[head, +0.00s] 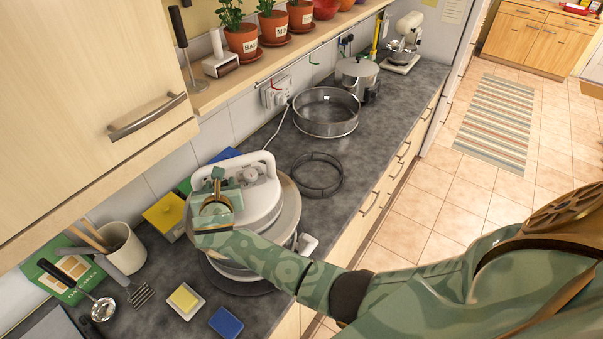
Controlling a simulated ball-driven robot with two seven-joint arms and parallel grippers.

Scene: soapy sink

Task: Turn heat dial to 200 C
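A round countertop cooker with a white lid (262,205) stands on the dark worktop, with a white arched handle (240,160) across its top. A small round knob (250,173) shows on the lid just right of my gripper; it may be the heat dial, but its markings are too small to read. My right gripper (216,178), on the green patterned arm from the right, is over the left part of the lid beside the handle. Its fingers are small and partly hidden by its own body, so opening and contact are unclear. My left gripper is out of view.
A metal ring (317,175) and a wide round steel sieve (326,112) lie behind the cooker. A yellow box (165,213), utensil pot (121,247), butter dish (185,301) and blue sponge (226,322) crowd its left and front. A wall cupboard (90,95) overhangs the left.

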